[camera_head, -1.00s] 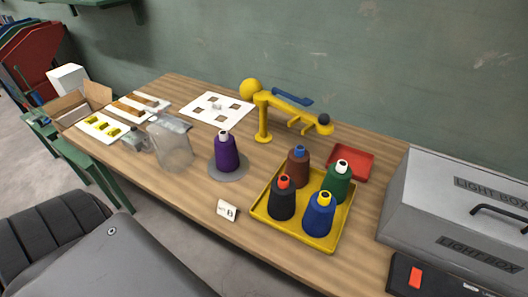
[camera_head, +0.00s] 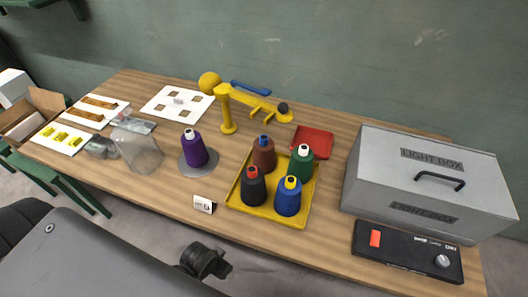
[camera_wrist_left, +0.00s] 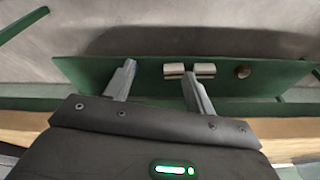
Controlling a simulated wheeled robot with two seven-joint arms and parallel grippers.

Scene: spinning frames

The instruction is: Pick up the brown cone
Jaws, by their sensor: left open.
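The brown cone (camera_head: 264,157) with a blue top stands upright in the back left corner of a yellow tray (camera_head: 240,201). In the same tray stand a green cone (camera_head: 300,168) with a white top, a black cone (camera_head: 253,192) with a red top and a blue cone (camera_head: 288,200) with a yellow top. My left gripper (camera_wrist_left: 158,88) is open and empty in the left wrist view, away from the cone, which that view does not show. My right gripper is not in view.
A purple cone (camera_head: 194,153) stands on a grey disc left of the tray. A yellow stand (camera_head: 228,112) and a red tray (camera_head: 313,141) are behind. A grey light box (camera_head: 380,180) and a black control panel (camera_head: 395,254) are at right. A small white card (camera_head: 204,204) stands in front.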

